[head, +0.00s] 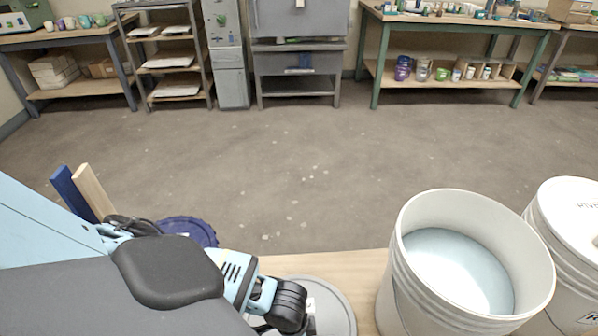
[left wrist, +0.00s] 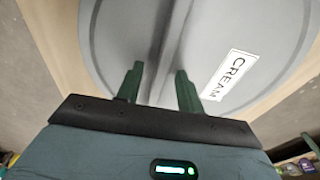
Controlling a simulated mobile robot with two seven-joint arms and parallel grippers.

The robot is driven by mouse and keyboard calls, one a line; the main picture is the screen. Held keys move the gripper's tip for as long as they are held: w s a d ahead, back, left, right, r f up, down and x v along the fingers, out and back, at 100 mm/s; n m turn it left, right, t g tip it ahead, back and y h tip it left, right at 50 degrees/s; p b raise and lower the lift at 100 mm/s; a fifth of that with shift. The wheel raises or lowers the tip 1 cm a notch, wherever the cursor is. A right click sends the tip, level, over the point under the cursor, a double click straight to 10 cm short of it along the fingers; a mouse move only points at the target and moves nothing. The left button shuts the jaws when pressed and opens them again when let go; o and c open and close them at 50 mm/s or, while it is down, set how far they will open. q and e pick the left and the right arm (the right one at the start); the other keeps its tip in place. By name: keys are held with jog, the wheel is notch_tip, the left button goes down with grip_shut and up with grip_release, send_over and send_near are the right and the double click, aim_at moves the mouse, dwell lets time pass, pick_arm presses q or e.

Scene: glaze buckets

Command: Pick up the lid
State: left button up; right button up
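A round grey lid (head: 338,300) lies on the wooden table at the front, partly hidden behind my left arm. In the left wrist view the grey lid (left wrist: 210,45) fills the upper part, with a raised ridge across it and a white label reading CREAM. My left gripper (left wrist: 158,88) is over the lid with its two dark green fingers apart. The ridge shows between the fingertips; whether they touch it I cannot tell. An open white bucket (head: 397,270) with pale blue glaze stands right of the lid. My right gripper is not in view.
A white bucket with a white lid (head: 575,215) stands at the far right. A dark blue lid (head: 190,230) and two upright slats, one blue (head: 70,190) and one wooden (head: 92,190), are at the left by my arm. Shelves and workbenches line the back beyond open floor.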

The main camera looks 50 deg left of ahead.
pick_arm(q)
jog(key=shift+f, duration=0.2)
jog(key=shift+c, duration=0.3)
grip_shut()
